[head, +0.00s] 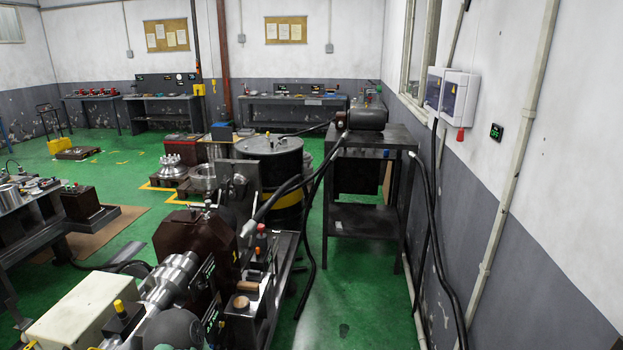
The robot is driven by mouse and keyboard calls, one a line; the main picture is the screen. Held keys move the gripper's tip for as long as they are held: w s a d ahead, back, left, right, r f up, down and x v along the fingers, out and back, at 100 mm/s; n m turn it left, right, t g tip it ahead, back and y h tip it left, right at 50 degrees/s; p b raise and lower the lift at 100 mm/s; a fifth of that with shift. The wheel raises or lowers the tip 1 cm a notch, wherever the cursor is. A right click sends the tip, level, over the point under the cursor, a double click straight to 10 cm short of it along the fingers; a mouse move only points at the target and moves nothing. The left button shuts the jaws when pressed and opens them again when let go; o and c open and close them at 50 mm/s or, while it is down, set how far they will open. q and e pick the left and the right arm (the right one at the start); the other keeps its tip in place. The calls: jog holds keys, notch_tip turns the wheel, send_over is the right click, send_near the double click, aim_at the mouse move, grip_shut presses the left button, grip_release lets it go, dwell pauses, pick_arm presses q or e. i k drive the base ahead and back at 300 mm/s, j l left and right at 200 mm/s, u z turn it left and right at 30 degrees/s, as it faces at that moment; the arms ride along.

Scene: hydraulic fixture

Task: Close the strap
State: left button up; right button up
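The hydraulic fixture is a cluttered machine at the lower left of centre in the head view. It has a dark red-brown housing (190,236), a shiny silver cylinder (172,275) and a dark upright metal plate (236,190). Thick black hoses with pale metal fittings (249,228) run from it up toward the back right. I cannot make out a strap on it, nor whether one is open or closed. Neither of my grippers can be made out in this view.
A dark metal stand (368,185) carries a black motor-like unit (367,119). A black and yellow drum (272,165) stands left of it. A workbench (30,225) is at the left. Wall-mounted electrical boxes (459,98) are at the right. Green floor is open at the lower right of centre.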

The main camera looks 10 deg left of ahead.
aim_at(225, 195)
jog(key=i+u, duration=0.35)
jog(key=i+l+u, duration=0.1)
jog(key=i+u, duration=0.25)
jog(key=i+l+u, duration=0.15)
jog(key=u, duration=0.2)
jog(key=i+l+u, duration=0.1)
jog(key=u, duration=0.4)
jog(key=l+u, duration=0.15)
jog(key=u, duration=0.35)
jog(key=i, duration=0.05)
